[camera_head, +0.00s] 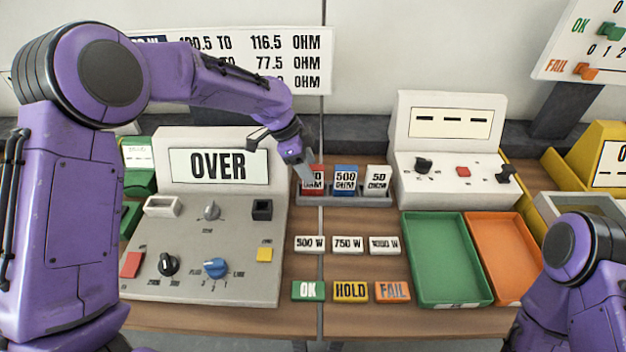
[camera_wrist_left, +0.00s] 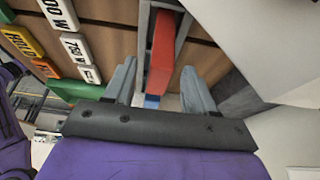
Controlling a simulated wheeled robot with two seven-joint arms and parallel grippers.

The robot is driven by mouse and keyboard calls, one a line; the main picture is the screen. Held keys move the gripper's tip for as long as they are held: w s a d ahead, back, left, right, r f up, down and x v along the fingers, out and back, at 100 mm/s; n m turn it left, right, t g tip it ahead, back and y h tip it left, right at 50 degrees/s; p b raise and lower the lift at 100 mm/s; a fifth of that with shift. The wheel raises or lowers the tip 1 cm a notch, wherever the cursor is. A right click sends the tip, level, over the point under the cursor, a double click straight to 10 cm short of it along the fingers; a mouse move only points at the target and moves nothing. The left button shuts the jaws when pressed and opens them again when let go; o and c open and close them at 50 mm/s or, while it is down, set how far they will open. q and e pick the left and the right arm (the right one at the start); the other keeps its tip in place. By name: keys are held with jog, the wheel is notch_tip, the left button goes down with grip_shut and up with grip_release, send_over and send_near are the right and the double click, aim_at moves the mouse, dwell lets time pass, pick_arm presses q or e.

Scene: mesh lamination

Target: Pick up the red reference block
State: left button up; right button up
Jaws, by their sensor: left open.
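The red reference block (camera_head: 318,186) stands at the left end of a grey rack (camera_head: 345,199), left of a blue block (camera_head: 346,178) and a white block (camera_head: 378,180). My left gripper (camera_head: 301,172) is open at the red block and hides part of its label. In the left wrist view, the red block (camera_wrist_left: 161,52) shows in line with the gap between the two open fingers (camera_wrist_left: 158,72). I cannot tell whether the fingertips are level with the block or still above it. My right gripper is out of view.
A meter reading OVER (camera_head: 217,166) stands left of the rack, and a second instrument (camera_head: 450,150) stands to the right. Label tiles (camera_head: 347,245) lie in front. A green tray (camera_head: 445,260) and an orange tray (camera_head: 503,255) sit to the right.

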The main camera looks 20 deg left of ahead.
aim_at(316, 188)
pick_arm(q)
jog(key=p+x, duration=0.1)
jog(key=x, duration=0.3)
jog(key=shift+d+f+p, duration=0.15)
jog(key=shift+f+p, duration=0.15)
jog(key=shift+f, duration=0.05)
jog(key=shift+d+f, duration=0.1)
jog(key=shift+f, duration=0.2)
grip_shut()
